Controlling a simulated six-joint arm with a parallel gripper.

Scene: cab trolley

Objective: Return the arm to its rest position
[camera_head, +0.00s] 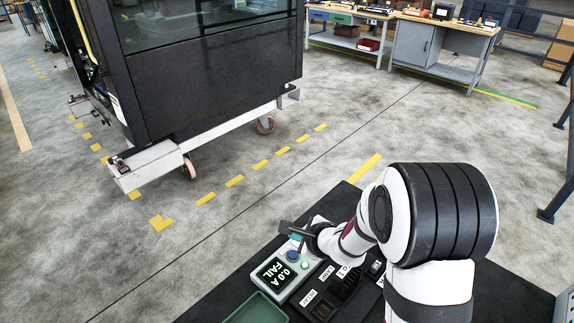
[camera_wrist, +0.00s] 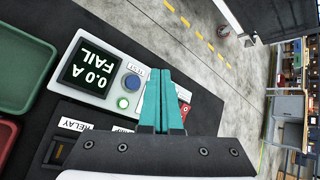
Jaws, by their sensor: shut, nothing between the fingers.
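My arm (camera_head: 440,215) reaches from the lower right over a dark worktop in the head view, bent and low. My gripper (camera_head: 290,231) is over the tester panel. In the wrist view my gripper (camera_wrist: 162,72) shows two teal fingers pressed together, with nothing between them. The tester (camera_head: 284,275) has a display reading "0.0 A FAIL", which also shows in the wrist view (camera_wrist: 90,66). A blue button (camera_wrist: 132,82) and a green button (camera_wrist: 123,103) are left of my fingers in the wrist view. I cannot tell whether the fingertips touch anything.
A green tray (camera_head: 257,308) lies beside the tester, and a red tray (camera_wrist: 6,140) shows in the wrist view. A label "RELAY" marks a slot. A black cab (camera_head: 210,80) on a white wheeled trolley stands beyond open floor. Workbenches (camera_head: 412,45) stand at the back.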

